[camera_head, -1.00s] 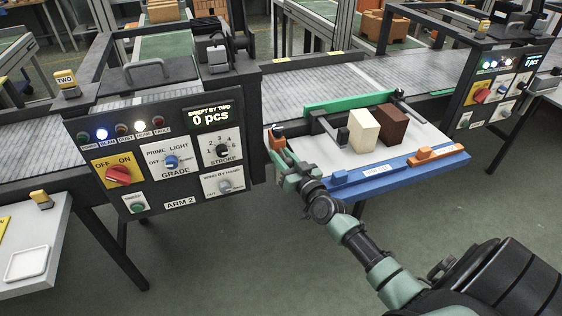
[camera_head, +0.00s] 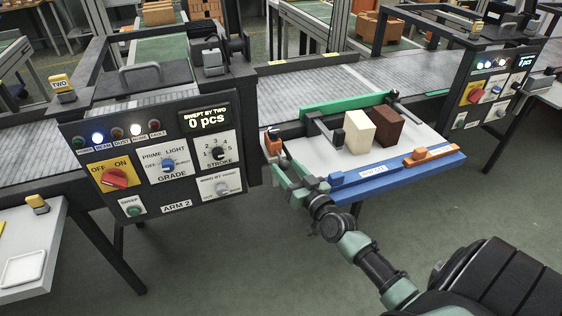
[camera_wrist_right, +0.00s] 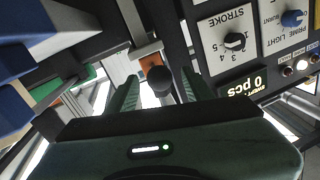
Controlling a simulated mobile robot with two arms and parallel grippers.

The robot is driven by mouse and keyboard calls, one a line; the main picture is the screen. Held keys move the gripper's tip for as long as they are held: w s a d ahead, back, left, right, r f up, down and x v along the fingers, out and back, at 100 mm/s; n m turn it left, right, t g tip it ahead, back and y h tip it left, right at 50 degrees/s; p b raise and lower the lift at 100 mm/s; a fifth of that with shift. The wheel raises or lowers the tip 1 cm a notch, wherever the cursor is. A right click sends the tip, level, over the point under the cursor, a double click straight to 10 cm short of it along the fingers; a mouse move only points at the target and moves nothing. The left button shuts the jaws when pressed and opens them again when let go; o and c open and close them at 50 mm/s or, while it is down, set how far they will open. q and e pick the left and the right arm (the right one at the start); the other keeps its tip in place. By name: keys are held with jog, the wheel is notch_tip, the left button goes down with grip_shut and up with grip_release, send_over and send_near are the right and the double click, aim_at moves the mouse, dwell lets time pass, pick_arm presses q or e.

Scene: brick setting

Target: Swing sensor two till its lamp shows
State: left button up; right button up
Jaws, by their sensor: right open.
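A yellow block tagged TWO (camera_head: 62,87) stands on the conveyor's left side, behind the ARM 2 panel (camera_head: 160,165). An orange block (camera_head: 272,143) sits on the right side of that panel; in the right wrist view the orange block (camera_wrist_right: 150,60) has a round dark knob (camera_wrist_right: 159,80) in front. My right gripper (camera_head: 281,168) is open beside the orange block, its fingers on either side of the knob (camera_wrist_right: 160,88) in the wrist view; contact cannot be told. On the panel, the lamp second from left (camera_head: 97,138) and a white lamp (camera_head: 137,130) glow. My left gripper is out of view.
A blue-edged tray (camera_head: 420,150) with a cream block (camera_head: 359,131) and a brown block (camera_head: 387,124) lies right of my gripper. The panel carries a red switch (camera_head: 115,179) and several dials. A second panel (camera_head: 497,88) stands farther right. The floor in front is clear.

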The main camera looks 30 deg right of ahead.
jog(key=shift+s, duration=1.35)
jog(key=s+a+f+n+g, duration=0.1)
jog(key=s+a+f+g, duration=0.2)
jog(key=f, duration=0.8)
jog(key=s+a+f+g, duration=0.1)
jog(key=s+f+g, duration=0.1)
jog(key=s+f, duration=0.65)
jog(key=s+a+f+n+g, duration=0.1)
jog(key=a+f+g, duration=0.15)
jog(key=f, duration=1.05)
jog(key=s+a+f+n+g, duration=0.1)
jog(key=s+a+f+g, duration=0.1)
jog(key=s+f, duration=0.4)
jog(key=s+a+f+n+g, duration=0.1)
jog(key=s+a+f+g, duration=0.2)
jog(key=s+f, duration=0.4)
jog(key=s+a+f+n+g+y, duration=0.1)
jog(key=s+a+f+g, duration=0.2)
jog(key=s, duration=1.7)
notch_tip(320, 180, down, 4)
jog(key=shift+s+a+r+g, duration=0.15)
jog(key=shift+s+g, duration=0.25)
jog(key=shift+g, duration=0.35)
